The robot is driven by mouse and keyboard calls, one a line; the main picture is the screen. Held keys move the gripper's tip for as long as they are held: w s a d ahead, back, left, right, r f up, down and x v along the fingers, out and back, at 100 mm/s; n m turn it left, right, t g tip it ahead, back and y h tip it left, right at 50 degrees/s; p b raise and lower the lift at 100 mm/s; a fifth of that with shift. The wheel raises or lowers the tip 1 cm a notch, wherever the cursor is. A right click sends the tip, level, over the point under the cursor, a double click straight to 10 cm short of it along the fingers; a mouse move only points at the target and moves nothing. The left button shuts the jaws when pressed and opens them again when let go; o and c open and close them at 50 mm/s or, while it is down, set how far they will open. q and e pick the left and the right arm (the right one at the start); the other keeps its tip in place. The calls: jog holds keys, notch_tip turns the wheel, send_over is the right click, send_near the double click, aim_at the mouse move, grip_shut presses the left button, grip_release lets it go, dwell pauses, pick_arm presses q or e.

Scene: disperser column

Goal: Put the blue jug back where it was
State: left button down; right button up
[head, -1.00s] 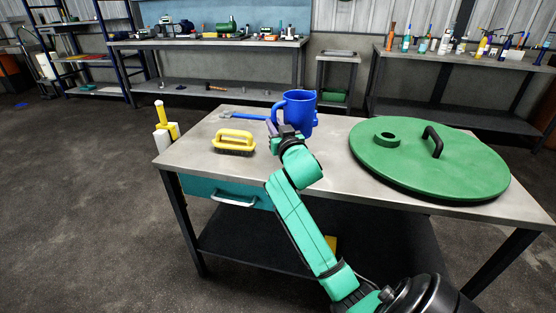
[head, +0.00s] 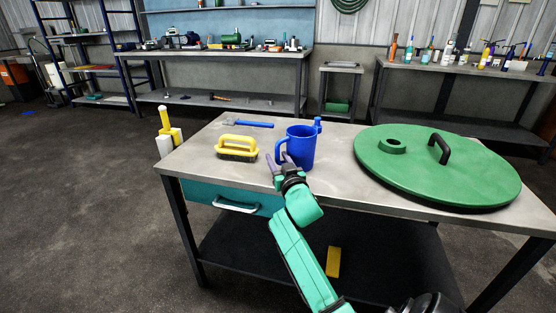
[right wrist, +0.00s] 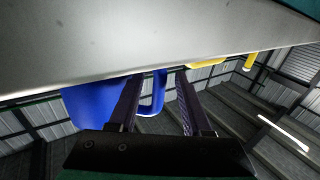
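The blue jug (head: 303,150) stands upright on the metal workbench (head: 345,185), near its front middle. Its handle faces left in the head view. My right gripper (head: 279,162) is at the handle side of the jug. In the right wrist view, where the bench shows at the top, the jug (right wrist: 88,108) is at the left. Its handle (right wrist: 158,92) lies between the two fingers of my right gripper (right wrist: 160,100). The fingers are apart, with a gap to the handle on the right. My left gripper is not in view.
A large green lid (head: 435,170) covers the bench's right side. A yellow brush (head: 238,147) is left of the jug, with a blue-handled tool (head: 248,123) behind. A small blue thing (head: 318,125) stands just behind the jug, partly hidden.

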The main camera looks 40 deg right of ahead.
jog(key=shift+r, duration=0.1)
jog(key=shift+s+a, duration=0.15)
jog(key=shift+s, duration=0.15)
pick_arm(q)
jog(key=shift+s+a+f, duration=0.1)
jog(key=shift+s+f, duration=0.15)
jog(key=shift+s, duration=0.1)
pick_arm(e)
jog(key=v, duration=1.1)
jog(key=shift+s, duration=0.2)
